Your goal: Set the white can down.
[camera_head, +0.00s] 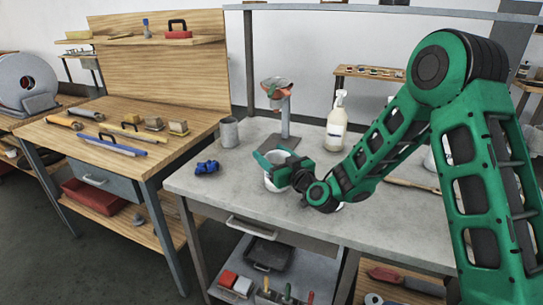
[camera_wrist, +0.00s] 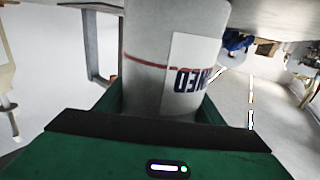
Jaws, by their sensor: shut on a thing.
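The white can (camera_wrist: 150,70) fills the middle of the wrist view, with a red stripe and a label whose dark letters appear upside down. My gripper (camera_head: 279,162) is shut on it, with the green jaws on either side. In the head view the can (camera_head: 274,184) shows just below my gripper, over the front part of the grey worktable (camera_head: 225,184). My gripper hides part of the can. I cannot tell whether its base touches the tabletop.
A blue object (camera_head: 207,167) lies to the left of the can, and a grey cup (camera_head: 229,132) stands behind it. A stand with an orange top (camera_head: 289,115) and a spray bottle (camera_head: 337,122) stand farther back.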

